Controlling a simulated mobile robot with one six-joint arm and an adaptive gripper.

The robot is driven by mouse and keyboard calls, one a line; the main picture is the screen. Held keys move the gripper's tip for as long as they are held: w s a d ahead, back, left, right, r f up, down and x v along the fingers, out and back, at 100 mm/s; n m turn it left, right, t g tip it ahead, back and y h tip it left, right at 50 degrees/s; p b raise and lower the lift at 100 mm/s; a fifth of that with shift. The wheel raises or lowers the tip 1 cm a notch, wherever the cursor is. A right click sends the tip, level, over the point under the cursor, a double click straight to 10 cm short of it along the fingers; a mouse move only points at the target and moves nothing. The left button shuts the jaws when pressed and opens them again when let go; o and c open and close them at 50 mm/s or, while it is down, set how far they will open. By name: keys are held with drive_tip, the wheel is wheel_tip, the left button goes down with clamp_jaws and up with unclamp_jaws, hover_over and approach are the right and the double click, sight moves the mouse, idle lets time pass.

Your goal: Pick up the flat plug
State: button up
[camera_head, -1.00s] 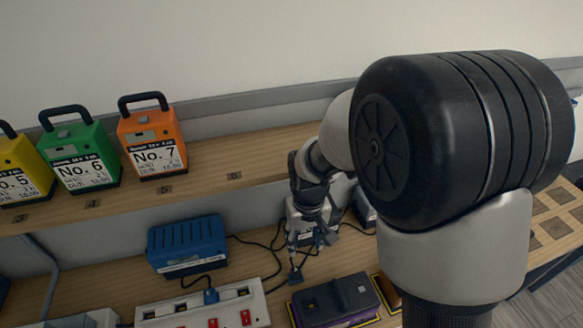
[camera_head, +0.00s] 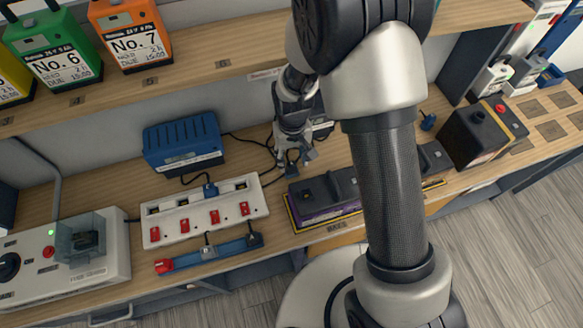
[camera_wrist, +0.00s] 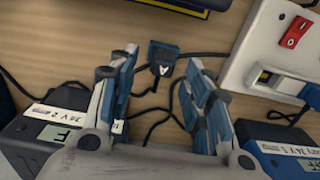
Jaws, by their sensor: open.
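A small dark blue plug with a white mark, which looks like the flat plug, lies on the wooden bench at the end of a black cord. In the wrist view the plug (camera_wrist: 161,59) shows in the gap between my fingertips. In the head view the plug (camera_head: 291,170) is just below my gripper, partly hidden. My gripper (camera_head: 294,157) points down at the bench, open and empty. In the wrist view its blue-grey fingers (camera_wrist: 163,72) stand to either side of the plug; whether they touch it, I cannot tell.
A white power strip (camera_head: 158,213) with red switches lies left of my gripper. A blue charger (camera_head: 184,143) stands behind the strip. A dark battery (camera_head: 322,194) on a yellow-edged mat lies close on the right. Loose black cords (camera_wrist: 152,118) run beneath my fingers.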

sight(291, 163)
wheel_tip(291, 163, down, 4)
drive_tip(key=shift+s+a+r+b, duration=0.1)
drive_tip(key=shift+a+b, duration=0.05)
drive_tip(key=shift+b, duration=0.4)
drive_tip(key=shift+r, duration=0.1)
drive_tip(key=shift+c, duration=0.4)
clamp_jaws()
